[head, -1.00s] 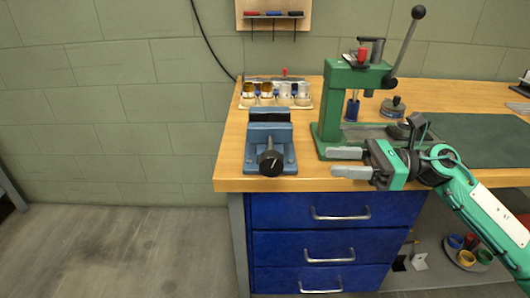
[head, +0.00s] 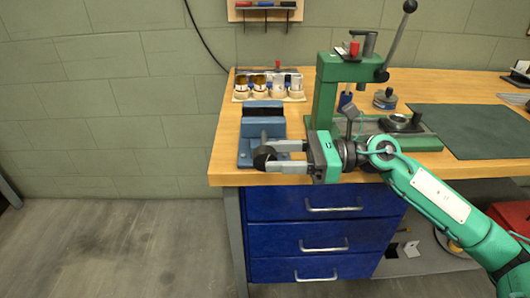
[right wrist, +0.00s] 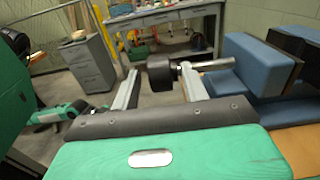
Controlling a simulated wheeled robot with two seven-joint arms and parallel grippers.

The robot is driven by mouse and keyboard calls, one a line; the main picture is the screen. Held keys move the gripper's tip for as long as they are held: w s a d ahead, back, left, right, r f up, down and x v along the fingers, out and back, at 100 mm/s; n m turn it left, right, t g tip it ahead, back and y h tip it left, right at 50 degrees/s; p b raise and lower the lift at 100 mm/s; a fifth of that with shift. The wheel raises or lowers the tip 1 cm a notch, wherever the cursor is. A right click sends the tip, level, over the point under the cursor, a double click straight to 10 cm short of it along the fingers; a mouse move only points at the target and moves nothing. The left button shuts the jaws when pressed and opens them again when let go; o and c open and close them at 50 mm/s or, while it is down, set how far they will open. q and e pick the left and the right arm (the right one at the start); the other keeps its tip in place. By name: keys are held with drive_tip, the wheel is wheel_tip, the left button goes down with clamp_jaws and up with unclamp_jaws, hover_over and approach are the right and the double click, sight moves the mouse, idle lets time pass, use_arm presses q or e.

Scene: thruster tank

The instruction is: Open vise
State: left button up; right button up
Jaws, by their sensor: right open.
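The blue vise (head: 261,130) stands at the left front of the wooden bench; it also shows at the right of the right wrist view (right wrist: 258,65). Its black round screw knob (head: 264,158) faces the front edge. My right gripper (head: 272,157) is at the knob, its fingers pointing left. In the right wrist view the gripper (right wrist: 160,88) is open, with the black knob (right wrist: 160,72) between or just beyond its fingertips; contact cannot be told. The vise's jaws are partly visible, and their gap is hard to judge. My left gripper is not in view.
A green press (head: 326,90) with a long lever stands right of the vise. Several jars (head: 262,86) sit in a rack behind it. A dark green mat (head: 465,130) lies to the right. Blue drawers (head: 312,235) are under the bench.

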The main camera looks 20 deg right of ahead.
sight(264, 157)
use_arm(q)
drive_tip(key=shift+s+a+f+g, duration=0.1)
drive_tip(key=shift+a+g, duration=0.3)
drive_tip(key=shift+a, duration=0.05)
use_arm(e)
drive_tip(key=shift+x, duration=1.5)
drive_tip(key=shift+w, duration=0.1)
drive_tip(key=c, duration=0.8)
